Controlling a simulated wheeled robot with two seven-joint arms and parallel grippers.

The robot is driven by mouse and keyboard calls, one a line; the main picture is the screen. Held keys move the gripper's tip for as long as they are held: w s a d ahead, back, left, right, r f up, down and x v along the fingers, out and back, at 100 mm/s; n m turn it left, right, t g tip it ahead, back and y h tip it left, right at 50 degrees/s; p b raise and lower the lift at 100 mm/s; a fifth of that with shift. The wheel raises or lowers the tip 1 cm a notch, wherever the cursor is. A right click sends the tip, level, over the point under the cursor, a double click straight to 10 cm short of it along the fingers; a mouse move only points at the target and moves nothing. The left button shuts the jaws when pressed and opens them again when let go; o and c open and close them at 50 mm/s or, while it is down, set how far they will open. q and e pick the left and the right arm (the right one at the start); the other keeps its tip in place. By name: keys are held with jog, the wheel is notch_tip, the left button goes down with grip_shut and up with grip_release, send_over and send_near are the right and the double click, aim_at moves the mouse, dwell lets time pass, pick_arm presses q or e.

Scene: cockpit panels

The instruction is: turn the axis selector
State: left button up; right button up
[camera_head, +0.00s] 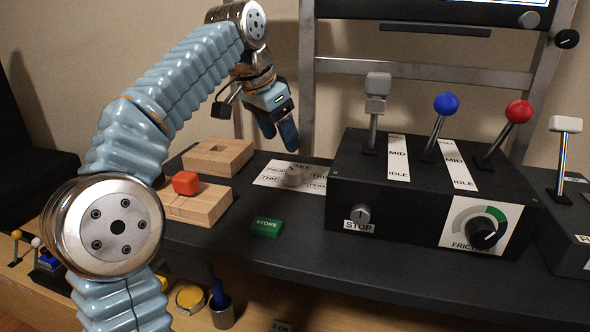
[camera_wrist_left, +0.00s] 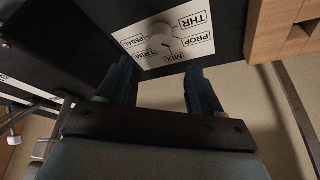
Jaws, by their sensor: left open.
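The axis selector is a round light-grey knob (camera_head: 294,176) on a white label plate (camera_head: 268,181) on the black console, left of the lever box. In the left wrist view the knob (camera_wrist_left: 160,36) sits among the labels THR, PROP, MIX, TRIM and PEDAL. Its exact pointer setting is too small to tell. My left gripper (camera_head: 282,136) is above and behind the knob in the head view, apart from it. In the left wrist view its two blue fingers (camera_wrist_left: 159,68) are spread and empty, with the knob just beyond the gap between the tips. My right gripper is not in view.
The lever box (camera_head: 430,205) stands close to the right of the plate. A green STORE button (camera_head: 266,227) lies in front. A metal frame (camera_head: 306,80) rises behind.

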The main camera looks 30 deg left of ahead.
aim_at(293, 171)
pick_arm(q)
jog(key=b+x, duration=0.2)
jog(key=x, duration=0.7)
jog(key=shift+f, duration=0.35)
